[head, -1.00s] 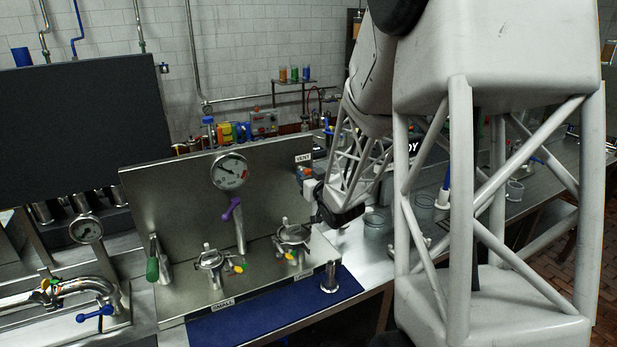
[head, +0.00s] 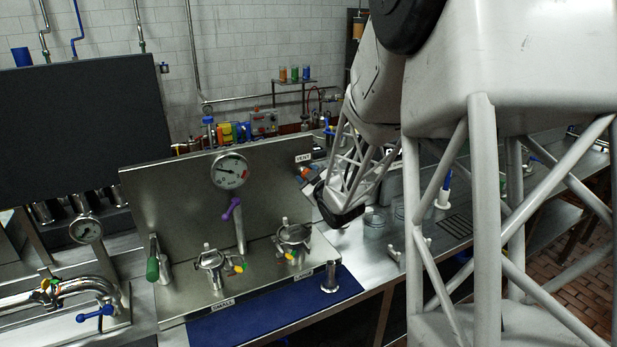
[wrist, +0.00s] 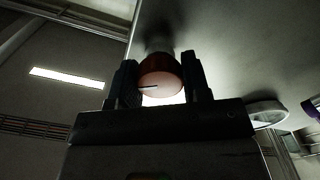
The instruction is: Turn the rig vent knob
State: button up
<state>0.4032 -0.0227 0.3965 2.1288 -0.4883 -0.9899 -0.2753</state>
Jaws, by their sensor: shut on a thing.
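The vent knob (wrist: 160,76) is a round reddish knob with a dark pointer line on its face. In the wrist view it sits between the two dark fingers of my gripper (wrist: 160,84), which are shut on its sides. In the head view my gripper (head: 307,178) is at the right end of the upright steel panel (head: 180,195), just below the VENT label (head: 303,158). There the fingers and wrist mostly hide the knob.
A pressure gauge (head: 229,171) and a purple-handled valve (head: 232,209) are on the panel. Two clamped lids, one of them a lidded pot (head: 294,235), stand in front. A green handle (head: 153,262) is at left. Glass jars (head: 375,224) stand right of my gripper.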

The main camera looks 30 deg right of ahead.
jog(key=n, duration=0.4)
jog(key=shift+n, duration=0.3)
jog(key=n, duration=0.4)
jog(key=shift+n, duration=0.3)
jog(key=o, duration=0.9)
jog(key=shift+s, duration=0.1)
jog(key=shift+s, duration=3.8)
